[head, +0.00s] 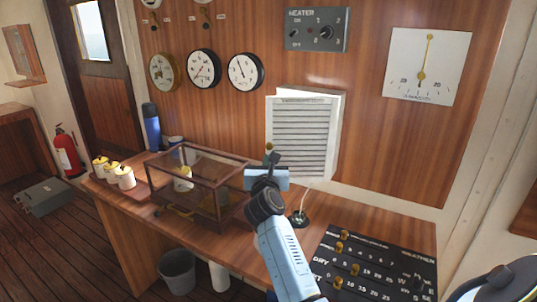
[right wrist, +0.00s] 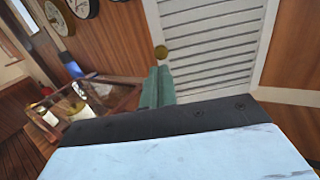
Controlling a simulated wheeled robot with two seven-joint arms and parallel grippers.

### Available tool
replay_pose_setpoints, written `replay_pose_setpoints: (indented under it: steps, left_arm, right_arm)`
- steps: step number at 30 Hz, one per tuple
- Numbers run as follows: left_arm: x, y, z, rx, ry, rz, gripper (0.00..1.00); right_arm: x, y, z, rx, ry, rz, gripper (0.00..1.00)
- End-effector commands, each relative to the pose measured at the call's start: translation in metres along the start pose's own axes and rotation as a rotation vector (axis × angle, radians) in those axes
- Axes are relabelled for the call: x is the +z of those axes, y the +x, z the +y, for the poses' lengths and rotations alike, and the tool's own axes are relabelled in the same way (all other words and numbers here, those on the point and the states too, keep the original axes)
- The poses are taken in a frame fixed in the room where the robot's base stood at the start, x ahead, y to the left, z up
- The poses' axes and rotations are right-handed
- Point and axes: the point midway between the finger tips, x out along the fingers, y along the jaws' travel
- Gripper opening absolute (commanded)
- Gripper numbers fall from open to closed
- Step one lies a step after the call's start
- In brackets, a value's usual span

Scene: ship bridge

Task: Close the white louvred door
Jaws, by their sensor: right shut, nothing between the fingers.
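The white louvred door (head: 298,140) is on the wood-panelled wall above the desk. It stands slightly ajar, with a pale frame showing behind its top and right edges. In the right wrist view the door (right wrist: 215,50) fills the upper middle, with a round brass knob (right wrist: 161,52) at its left edge. My right gripper (head: 272,160) is shut and empty, in front of the door's lower left part near the knob. Its greenish fingers (right wrist: 157,88) show just below the knob in the wrist view; whether they touch the door I cannot tell. My left gripper is not in view.
A glass-sided wooden case (head: 178,194) stands on the desk left of my right gripper. White canisters (head: 125,177) and a blue flask (head: 151,127) stand further left. A small lamp-like stand (head: 299,218) is below the door. A dark control panel (head: 365,268) lies at front right.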

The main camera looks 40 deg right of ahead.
Motion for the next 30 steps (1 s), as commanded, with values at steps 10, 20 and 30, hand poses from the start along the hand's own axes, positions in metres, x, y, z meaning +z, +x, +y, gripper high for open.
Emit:
replay_pose_setpoints:
  steps: [10,20,30]
  left_arm:
    - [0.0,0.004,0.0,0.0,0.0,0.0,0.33]
    - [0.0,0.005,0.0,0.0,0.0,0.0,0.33]
    - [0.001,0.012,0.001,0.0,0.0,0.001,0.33]
  right_arm:
    - [-0.001,0.044,-0.001,-0.002,-0.002,0.0,0.0]
    - [0.0,0.049,-0.001,-0.001,0.0,0.0,0.0]
    - [-0.002,0.053,-0.008,-0.031,-0.001,0.0,0.0]
